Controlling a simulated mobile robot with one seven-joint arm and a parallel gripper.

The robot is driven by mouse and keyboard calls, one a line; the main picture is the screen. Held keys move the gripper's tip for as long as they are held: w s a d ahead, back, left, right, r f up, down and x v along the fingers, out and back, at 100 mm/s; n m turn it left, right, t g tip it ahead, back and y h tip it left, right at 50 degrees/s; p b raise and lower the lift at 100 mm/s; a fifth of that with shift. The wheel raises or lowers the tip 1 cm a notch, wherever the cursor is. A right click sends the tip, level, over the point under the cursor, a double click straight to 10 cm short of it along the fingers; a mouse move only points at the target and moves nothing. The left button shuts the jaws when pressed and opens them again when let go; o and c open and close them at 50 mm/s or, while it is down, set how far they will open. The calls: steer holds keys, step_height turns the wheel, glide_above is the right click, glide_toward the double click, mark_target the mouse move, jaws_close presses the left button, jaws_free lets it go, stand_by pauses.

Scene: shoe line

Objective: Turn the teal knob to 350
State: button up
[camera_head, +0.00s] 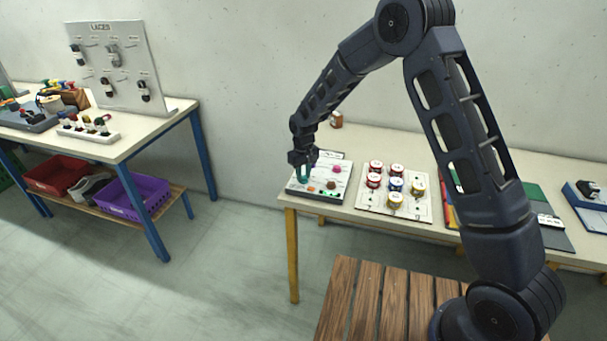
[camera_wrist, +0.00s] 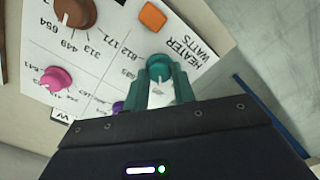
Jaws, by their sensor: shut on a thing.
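The teal knob (camera_wrist: 160,65) is on the white control panel (camera_wrist: 112,52), next to the print "HEATER WATTS". My gripper (camera_wrist: 161,82) is shut on the knob, with one teal finger on each side of it. A pale pointer shows between the fingers, pointing toward the bottom of the wrist view. I cannot read the scale value at its tip; part of the scale is hidden by the fingers and the gripper body. In the head view, my gripper (camera_head: 303,172) is down at the left side of the panel (camera_head: 322,169), and the knob itself is hard to make out.
Around the knob are a brown knob (camera_wrist: 75,14), a pink knob (camera_wrist: 58,78), an orange square piece (camera_wrist: 152,15) and a partly hidden purple knob (camera_wrist: 118,107). To the right of the panel, a white board (camera_head: 412,211) holds several round tins. A small jar (camera_head: 336,119) stands behind.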

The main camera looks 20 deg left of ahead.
mark_target(304, 177)
stand_by(0.3)
steer(key=o, duration=1)
step_height(304, 177, up, 11)
stand_by(0.4)
